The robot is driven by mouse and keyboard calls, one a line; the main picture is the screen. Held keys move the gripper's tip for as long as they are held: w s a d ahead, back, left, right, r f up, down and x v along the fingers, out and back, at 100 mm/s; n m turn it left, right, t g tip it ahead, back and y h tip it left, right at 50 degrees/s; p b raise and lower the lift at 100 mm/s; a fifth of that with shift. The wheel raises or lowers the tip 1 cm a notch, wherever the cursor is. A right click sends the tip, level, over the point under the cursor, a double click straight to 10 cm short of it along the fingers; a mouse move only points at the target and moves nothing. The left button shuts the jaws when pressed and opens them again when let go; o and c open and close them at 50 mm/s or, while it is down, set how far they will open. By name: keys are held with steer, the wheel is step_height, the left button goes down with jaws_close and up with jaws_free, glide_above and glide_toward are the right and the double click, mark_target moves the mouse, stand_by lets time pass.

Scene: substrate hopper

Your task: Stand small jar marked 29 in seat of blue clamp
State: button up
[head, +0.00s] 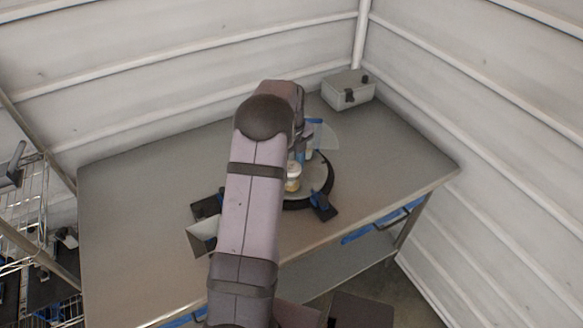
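A small pale jar (293,184) with a yellowish band stands on a round dark-rimmed plate (328,178) in the middle of the table. Its left side is partly hidden by my arm, and no number is readable. A blue upright part (313,133), with a clear curved sheet beside it, rises at the back of the round plate; it may be the blue clamp, but its seat cannot be made out. My arm reaches over the table from the front. Its wrist end is near the blue part, but the gripper's fingers are hidden or too small to tell.
A grey lidded box (348,92) stands at the back of the metal table (400,160). A dark bracket with a blue piece (322,206) sits at the plate's front edge. A pale open container (202,234) is left of my arm. The table's left and right are clear.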

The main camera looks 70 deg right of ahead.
steer(key=shift+c, duration=1.2)
steer(key=shift+r+p, duration=1.95)
steer(key=shift+r, duration=0.6)
steer(key=w+a+n+b, duration=0.1)
steer(key=w+a+n, duration=0.3)
steer(key=a, duration=0.4)
steer(key=w+a+r+n+b, duration=0.1)
steer(key=w+a+n, duration=0.4)
steer(key=w+a, duration=0.2)
steer(key=shift+w+a, duration=0.2)
steer(key=shift+a, duration=0.95)
steer(key=shift+f, duration=0.1)
